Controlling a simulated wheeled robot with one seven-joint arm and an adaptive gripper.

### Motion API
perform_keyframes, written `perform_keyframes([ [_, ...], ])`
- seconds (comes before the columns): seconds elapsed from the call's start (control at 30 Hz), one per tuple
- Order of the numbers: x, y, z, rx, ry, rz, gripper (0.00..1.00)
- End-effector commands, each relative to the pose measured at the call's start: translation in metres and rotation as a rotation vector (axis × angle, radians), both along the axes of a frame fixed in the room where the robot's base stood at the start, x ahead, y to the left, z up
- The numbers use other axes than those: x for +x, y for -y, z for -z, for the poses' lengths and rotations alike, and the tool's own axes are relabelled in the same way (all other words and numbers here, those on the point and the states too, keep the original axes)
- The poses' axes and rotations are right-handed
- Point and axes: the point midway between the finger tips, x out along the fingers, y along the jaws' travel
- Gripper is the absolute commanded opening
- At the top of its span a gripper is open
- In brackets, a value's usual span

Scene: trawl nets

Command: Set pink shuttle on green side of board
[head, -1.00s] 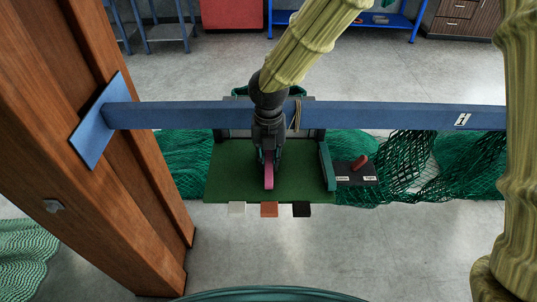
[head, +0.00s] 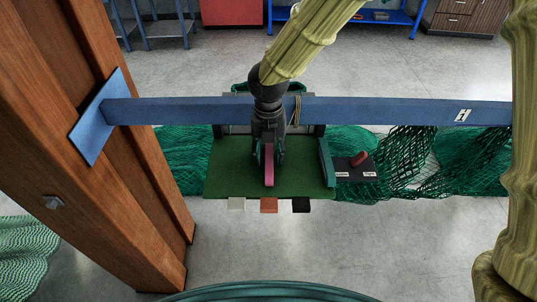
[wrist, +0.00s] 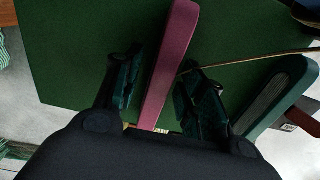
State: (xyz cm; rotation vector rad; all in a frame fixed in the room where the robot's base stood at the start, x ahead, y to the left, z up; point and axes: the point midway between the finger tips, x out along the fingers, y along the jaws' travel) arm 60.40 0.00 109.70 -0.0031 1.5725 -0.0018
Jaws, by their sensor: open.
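The pink shuttle (head: 269,172) is a long narrow bar on the green board (head: 225,180). In the wrist view, the pink shuttle (wrist: 172,65) runs up and away between my fingers, over the green surface (wrist: 90,45). My gripper (head: 269,158) points down over the middle of the board. It is open, with one finger on each side of the shuttle; the wrist view shows gaps beside the gripper's fingers (wrist: 161,86). I cannot tell whether the shuttle's near end touches the board, as my gripper body hides that part.
A teal block (head: 326,162) stands at the board's right edge, beside a dark box with a red lever (head: 360,158). White, orange and black tabs (head: 269,205) line the front edge. A wooden post (head: 120,150) stands left.

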Motion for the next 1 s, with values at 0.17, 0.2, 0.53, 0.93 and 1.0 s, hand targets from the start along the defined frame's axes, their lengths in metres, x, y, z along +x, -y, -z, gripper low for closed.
perform_keyframes([
  [0.17,0.001,0.0,-0.027,0.004,0.004,0.001,0.41],
  [0.2,0.001,0.0,-0.034,0.003,0.003,0.001,0.41],
  [0.53,0.001,0.0,-0.091,0.001,0.002,0.001,0.41],
  [0.93,0.0,0.0,-0.113,0.0,0.0,0.001,0.41],
  [1.0,0.0,0.0,-0.113,0.0,0.0,0.001,0.41],
])
